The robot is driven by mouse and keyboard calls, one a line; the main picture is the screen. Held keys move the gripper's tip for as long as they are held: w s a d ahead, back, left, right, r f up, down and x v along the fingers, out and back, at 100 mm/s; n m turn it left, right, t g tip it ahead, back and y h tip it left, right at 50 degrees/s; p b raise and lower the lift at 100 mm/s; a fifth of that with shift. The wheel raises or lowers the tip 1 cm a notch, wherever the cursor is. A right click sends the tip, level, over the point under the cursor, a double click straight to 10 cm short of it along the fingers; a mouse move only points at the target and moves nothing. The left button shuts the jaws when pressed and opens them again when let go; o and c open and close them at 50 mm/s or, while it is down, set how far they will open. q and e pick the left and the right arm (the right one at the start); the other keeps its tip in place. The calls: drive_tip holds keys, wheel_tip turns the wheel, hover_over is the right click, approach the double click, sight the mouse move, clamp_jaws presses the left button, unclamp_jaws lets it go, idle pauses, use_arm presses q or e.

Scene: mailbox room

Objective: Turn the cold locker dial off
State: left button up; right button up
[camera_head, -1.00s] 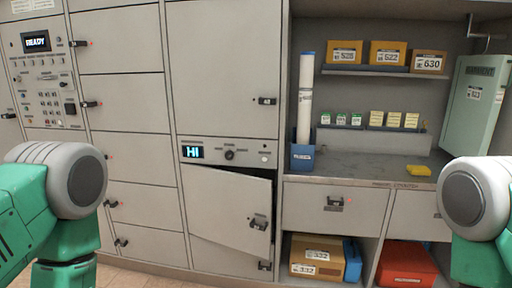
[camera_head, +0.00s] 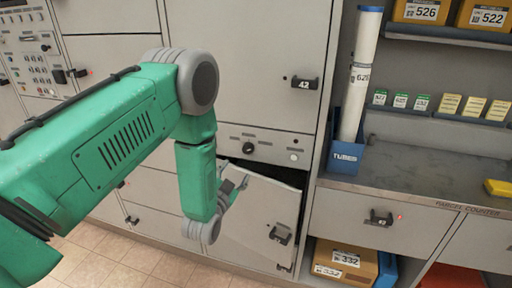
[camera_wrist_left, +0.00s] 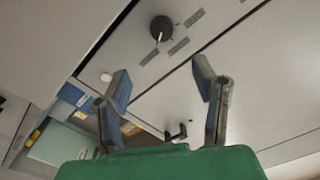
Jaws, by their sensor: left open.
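The cold locker dial (camera_head: 249,147) is a dark round knob on the grey panel strip above a partly open locker door (camera_head: 262,222). In the left wrist view the dial (camera_wrist_left: 161,27) shows near the top, with small grey labels around it and a pale pointer mark. My left gripper (camera_head: 240,182) is open and empty, below and slightly left of the dial and apart from it, in front of the ajar door. Its two fingers (camera_wrist_left: 162,78) spread below the dial in the wrist view. My left arm hides the panel's display. My right gripper is out of view.
A white round button (camera_head: 294,156) sits right of the dial. Locker 42's handle (camera_head: 303,83) is above. A blue tube holder (camera_head: 345,156) stands on the parcel counter (camera_head: 410,185) to the right. The ajar door sticks out below the panel.

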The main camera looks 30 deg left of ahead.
sight(247, 150)
use_arm(q)
drive_tip(key=x, duration=0.7)
drive_tip(key=a+x, duration=0.1)
drive_tip(key=x, duration=0.3)
drive_tip(key=shift+a+f, duration=0.1)
drive_tip(key=shift+f, duration=0.1)
drive_tip(key=shift+w+r, duration=0.1)
drive_tip(key=shift+w, duration=0.5)
drive_tip(key=shift+w+d+r, duration=0.1)
drive_tip(key=shift+d, duration=0.25)
drive_tip(key=shift+a, duration=0.1)
drive_tip(key=c, duration=0.9)
drive_tip(key=shift+a, duration=0.15)
drive_tip(key=shift+c, duration=1)
